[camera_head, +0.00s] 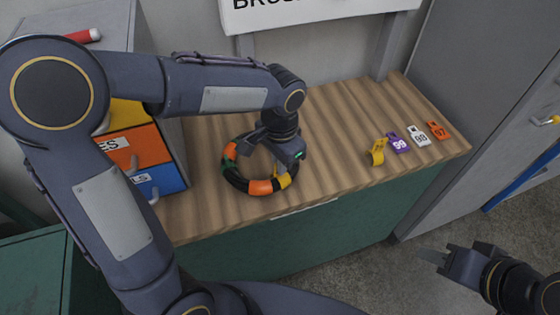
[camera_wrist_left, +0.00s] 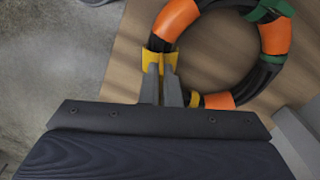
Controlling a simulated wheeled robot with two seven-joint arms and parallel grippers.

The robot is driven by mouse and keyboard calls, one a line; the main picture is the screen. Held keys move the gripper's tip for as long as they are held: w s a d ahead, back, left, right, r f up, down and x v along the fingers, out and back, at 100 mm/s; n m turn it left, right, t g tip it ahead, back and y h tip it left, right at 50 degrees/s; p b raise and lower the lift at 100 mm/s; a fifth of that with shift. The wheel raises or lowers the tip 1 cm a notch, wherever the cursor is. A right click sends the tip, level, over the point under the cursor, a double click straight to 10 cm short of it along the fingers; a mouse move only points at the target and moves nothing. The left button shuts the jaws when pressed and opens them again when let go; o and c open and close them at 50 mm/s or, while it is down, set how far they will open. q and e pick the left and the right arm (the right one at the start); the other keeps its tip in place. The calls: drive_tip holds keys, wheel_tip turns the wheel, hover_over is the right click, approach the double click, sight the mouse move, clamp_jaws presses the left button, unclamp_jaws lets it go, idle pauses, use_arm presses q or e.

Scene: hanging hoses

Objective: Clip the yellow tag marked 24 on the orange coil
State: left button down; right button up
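A ring-shaped coil of black hose with orange and green bands (camera_head: 261,187) lies on the wooden bench; it also shows in the left wrist view (camera_wrist_left: 277,38). My left gripper (camera_head: 282,168) is at the coil's right side. In the left wrist view its fingers (camera_wrist_left: 162,78) are close together on a yellow tag (camera_wrist_left: 155,56), which sits at the hose. I see no number on this tag, and cannot tell whether it is fully seated. Another yellow tag (camera_head: 377,151) stands tilted on the bench. My right gripper (camera_head: 433,256) is apart from the bench; its finger gap is unclear.
Purple tag 99 (camera_head: 398,143), a white tag (camera_head: 419,136) and an orange tag (camera_head: 438,130) lie in a row on the bench (camera_head: 335,115). A drawer cabinet (camera_head: 142,147) stands left of the coil. The bench between coil and tags is clear.

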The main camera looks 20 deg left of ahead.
use_arm(q)
drive_tip(key=shift+f+b, duration=0.5)
drive_tip(key=shift+f, duration=0.15)
idle(0.3)
drive_tip(key=c, duration=2.1)
unclamp_jaws()
drive_tip(key=o, duration=0.5)
